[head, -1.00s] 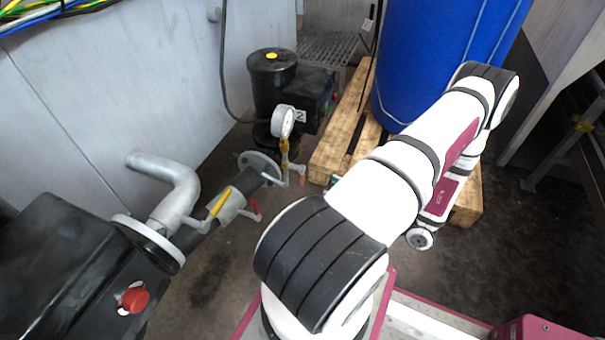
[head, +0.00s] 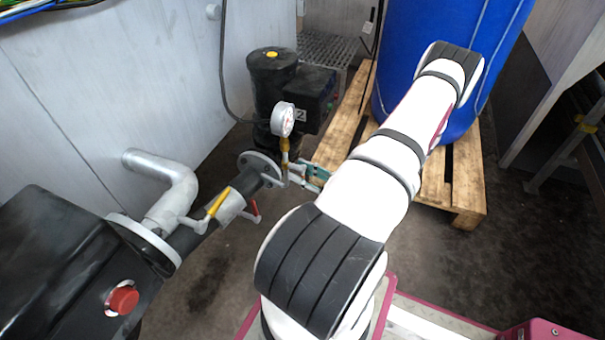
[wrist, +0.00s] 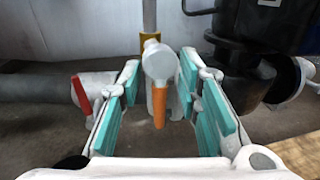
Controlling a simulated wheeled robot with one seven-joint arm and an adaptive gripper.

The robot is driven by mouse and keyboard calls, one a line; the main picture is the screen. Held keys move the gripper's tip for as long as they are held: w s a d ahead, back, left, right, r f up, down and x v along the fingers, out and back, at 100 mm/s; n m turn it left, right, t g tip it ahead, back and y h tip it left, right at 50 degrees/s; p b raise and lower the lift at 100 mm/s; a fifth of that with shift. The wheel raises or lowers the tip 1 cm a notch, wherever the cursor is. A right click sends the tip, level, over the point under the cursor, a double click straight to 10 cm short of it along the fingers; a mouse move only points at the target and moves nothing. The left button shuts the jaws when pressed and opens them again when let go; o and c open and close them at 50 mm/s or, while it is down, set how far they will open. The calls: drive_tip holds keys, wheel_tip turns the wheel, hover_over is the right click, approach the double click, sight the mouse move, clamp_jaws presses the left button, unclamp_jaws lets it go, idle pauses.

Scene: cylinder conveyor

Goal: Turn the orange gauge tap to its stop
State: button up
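The orange gauge tap (wrist: 159,105) hangs down from a round grey valve body (wrist: 159,60) in the wrist view. Its lever points nearly straight down. My gripper (wrist: 160,75) is open, with its teal-padded fingers on either side of the tap and a gap showing to each side. In the head view my gripper (head: 305,176) reaches in from the right at the small valve below the white pressure gauge (head: 282,119). The orange lever cannot be made out there.
A red lever (wrist: 81,92) sits close left of my gripper; it also shows in the head view (head: 254,210). A yellow lever (head: 218,203) is on the grey pipe. A black pump (head: 272,90) stands behind, and a blue barrel (head: 425,60) on a wooden pallet (head: 465,200) at right.

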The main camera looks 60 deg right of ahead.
clamp_jaws()
drive_tip(key=shift+n, duration=0.3)
drive_tip(key=n, duration=0.1)
drive_tip(key=n+b, duration=0.1)
drive_tip(key=shift+d+n+t, duration=0.25)
drive_tip(key=shift+n+t, duration=0.05)
drive_tip(key=n, duration=0.2)
drive_tip(key=n+b, duration=0.1)
drive_tip(key=n, duration=0.1)
drive_tip(key=shift+d+r+t+y, duration=0.1)
drive_tip(key=shift+d+t+y, duration=0.2)
drive_tip(key=shift+t, duration=0.1)
drive_tip(key=shift+d+r+n+t+y+b, duration=0.2)
drive_tip(key=shift+n+y, duration=0.3)
drive_tip(key=shift+n, duration=1.7)
drive_tip(key=shift+d+r+n+t+y+b, duration=0.15)
drive_tip(key=shift+r+n+y+b, duration=0.3)
drive_tip(key=shift+n, duration=1.75)
drive_tip(key=shift+d+r+n+t+y+b, duration=0.15)
drive_tip(key=shift+n+y, duration=0.4)
drive_tip(key=shift+n, duration=1.65)
drive_tip(key=shift+a, duration=0.15)
